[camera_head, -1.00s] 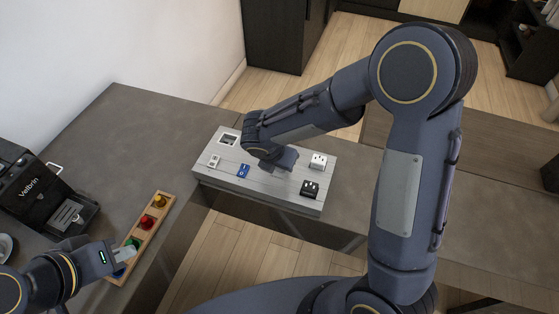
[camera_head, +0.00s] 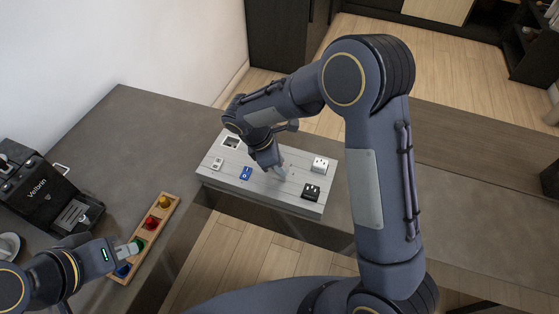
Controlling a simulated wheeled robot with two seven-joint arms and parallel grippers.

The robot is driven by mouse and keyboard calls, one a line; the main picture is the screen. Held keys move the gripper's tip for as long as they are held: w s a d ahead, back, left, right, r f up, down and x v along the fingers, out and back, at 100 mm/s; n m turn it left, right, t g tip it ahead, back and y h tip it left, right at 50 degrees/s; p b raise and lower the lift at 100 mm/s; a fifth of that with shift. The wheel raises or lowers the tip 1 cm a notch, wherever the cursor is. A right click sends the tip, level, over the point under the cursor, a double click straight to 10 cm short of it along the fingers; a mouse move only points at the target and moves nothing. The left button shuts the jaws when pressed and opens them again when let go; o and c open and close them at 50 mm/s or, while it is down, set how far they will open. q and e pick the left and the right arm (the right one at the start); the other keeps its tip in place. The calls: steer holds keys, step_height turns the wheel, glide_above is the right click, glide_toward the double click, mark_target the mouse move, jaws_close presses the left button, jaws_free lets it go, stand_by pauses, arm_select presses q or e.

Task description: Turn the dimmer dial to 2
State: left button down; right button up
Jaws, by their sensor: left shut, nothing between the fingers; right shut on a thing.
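The pale grey control panel (camera_head: 225,181) sits on the brown counter. My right gripper (camera_head: 281,173) points down at the middle of the panel, between the blue switch (camera_head: 246,173) and the white socket (camera_head: 319,164). It is shut on what appears to be the dimmer dial, which its fingers and wrist hide. The dial's marks and setting cannot be read. My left gripper (camera_head: 134,248) is shut and empty, at the lower left by the wooden strip of coloured knobs (camera_head: 157,219).
The panel also carries a black socket (camera_head: 311,192), a small white switch (camera_head: 217,163) and a square fitting (camera_head: 230,143). A black coffee machine (camera_head: 42,195) stands at the left. The counter behind the wooden strip is clear.

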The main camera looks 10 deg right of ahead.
steer(key=m, duration=0.2)
steer(key=m+g, duration=0.1)
steer(key=m+g+y+p, duration=0.1)
steer(key=m, duration=0.1)
steer(key=shift+w+d+m, duration=0.1)
steer(key=shift+w+m, duration=0.2)
steer(key=m, duration=0.2)
steer(key=m+g+y+p, duration=0.1)
steer(key=m, duration=0.2)
steer(key=shift+w+d+m+y, duration=0.15)
steer(key=shift+d+m+y, duration=0.05)
steer(key=shift+m+y, duration=0.1)
steer(key=shift+g, duration=0.3)
steer(key=o, duration=1)
steer(key=shift+r, duration=0.1)
steer(key=v, duration=0.7)
steer(key=shift+w+r, duration=0.15)
steer(key=shift+r, duration=0.15)
